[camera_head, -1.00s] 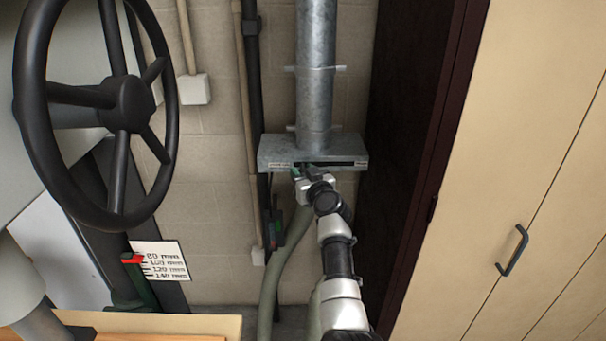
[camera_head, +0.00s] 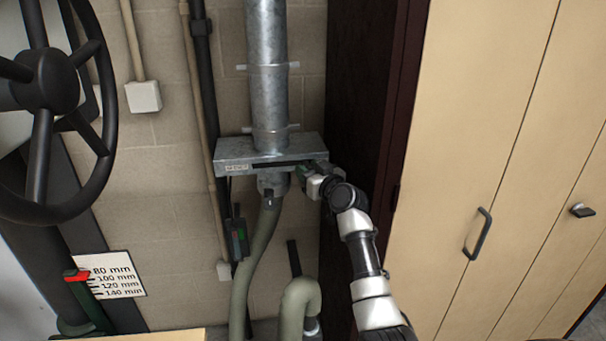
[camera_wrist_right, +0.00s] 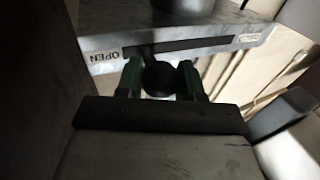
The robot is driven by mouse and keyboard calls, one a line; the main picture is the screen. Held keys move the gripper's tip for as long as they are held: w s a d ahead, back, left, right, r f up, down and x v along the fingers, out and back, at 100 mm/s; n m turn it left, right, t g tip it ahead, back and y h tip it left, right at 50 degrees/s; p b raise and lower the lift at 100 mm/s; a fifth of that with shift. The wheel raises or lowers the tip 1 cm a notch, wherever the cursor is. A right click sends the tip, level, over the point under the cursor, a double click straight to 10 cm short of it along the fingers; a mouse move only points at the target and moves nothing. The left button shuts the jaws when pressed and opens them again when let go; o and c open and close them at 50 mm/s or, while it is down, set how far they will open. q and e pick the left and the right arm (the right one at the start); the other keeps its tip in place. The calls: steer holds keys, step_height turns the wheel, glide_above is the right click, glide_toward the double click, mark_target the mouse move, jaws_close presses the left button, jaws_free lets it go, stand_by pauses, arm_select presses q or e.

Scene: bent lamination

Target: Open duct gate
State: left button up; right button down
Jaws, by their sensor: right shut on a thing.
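The duct gate (camera_head: 232,153) is a grey metal box under a round galvanized duct (camera_head: 267,80), with a dark slot along its front. My right gripper (camera_head: 313,178) is at the right end of this slot. In the right wrist view, the green-tipped fingers of the right gripper (camera_wrist_right: 158,82) are shut on a dark round knob (camera_wrist_right: 160,76) in front of the slot. An upside-down OPEN label (camera_wrist_right: 104,57) is beside the slot's left end there, close to the knob.
A large black handwheel (camera_head: 42,85) stands at the left above a millimetre scale (camera_head: 112,275). Green-grey hoses (camera_head: 256,250) hang below the gate. A dark door frame (camera_head: 400,120) and tan cabinets (camera_head: 480,130) with handles are close on the right.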

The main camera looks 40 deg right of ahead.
steer(key=c, duration=0.7)
jaws_free()
steer(key=shift+w+a+r+p, duration=0.1)
steer(key=shift+w+a+p, duration=0.15)
steer(key=shift+a+p, duration=0.2)
steer(key=w+a+p, duration=0.1)
steer(key=a, duration=0.2)
steer(key=w+a+p, duration=0.2)
steer(key=a, duration=0.2)
steer(key=w+a+p, duration=0.1)
steer(key=a, duration=0.2)
steer(key=shift+w+a+r+p, duration=0.1)
steer(key=shift+w+a+p, duration=0.05)
steer(key=shift+w+p, duration=0.2)
steer(key=s+b, duration=0.3)
steer(key=s, duration=0.8)
steer(key=a+f+g, duration=0.1)
steer(key=a+f, duration=0.1)
steer(key=f, duration=0.6)
steer(key=s+a+f+g+b, duration=0.1)
steer(key=a+f+g, duration=0.1)
steer(key=f, duration=0.7)
steer(key=a+f+g+y+b, duration=0.1)
steer(key=a+f+g, duration=0.1)
steer(key=f, duration=0.6)
steer(key=shift+s+a+f, duration=0.1)
steer(key=shift+s+f, duration=0.15)
steer(key=shift+s, duration=0.05)
